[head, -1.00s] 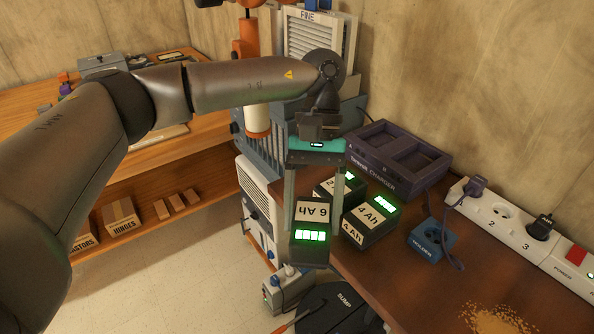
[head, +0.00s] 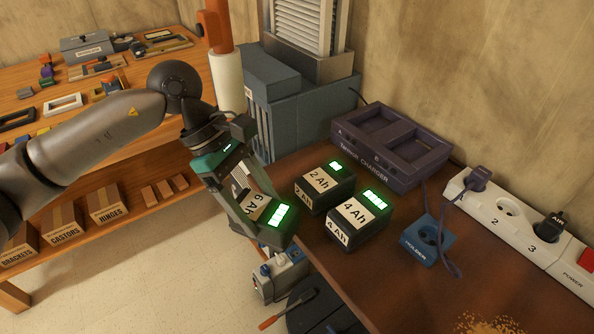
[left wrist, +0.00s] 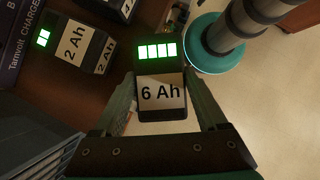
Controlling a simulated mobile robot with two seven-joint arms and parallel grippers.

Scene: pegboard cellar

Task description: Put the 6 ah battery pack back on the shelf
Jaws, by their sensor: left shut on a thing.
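The 6 Ah battery pack (head: 267,212) is dark with a cream label and a lit green charge display. My left gripper (head: 252,208) is shut on it and holds it tilted, off the left edge of the brown bench. In the left wrist view the pack (left wrist: 161,95) sits between the two fingers, its label and lit bars facing the camera. A wooden shelf (head: 150,207) under the workbench at the left holds boxes. My right gripper is not seen.
A 2 Ah pack (head: 324,190) and a 4 Ah pack (head: 360,220) stand on the bench (head: 400,287). Behind them is a purple charger (head: 390,147). A blue holder (head: 427,240) and a white power strip (head: 510,222) are at the right. Small boxes (head: 107,203) occupy the shelf.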

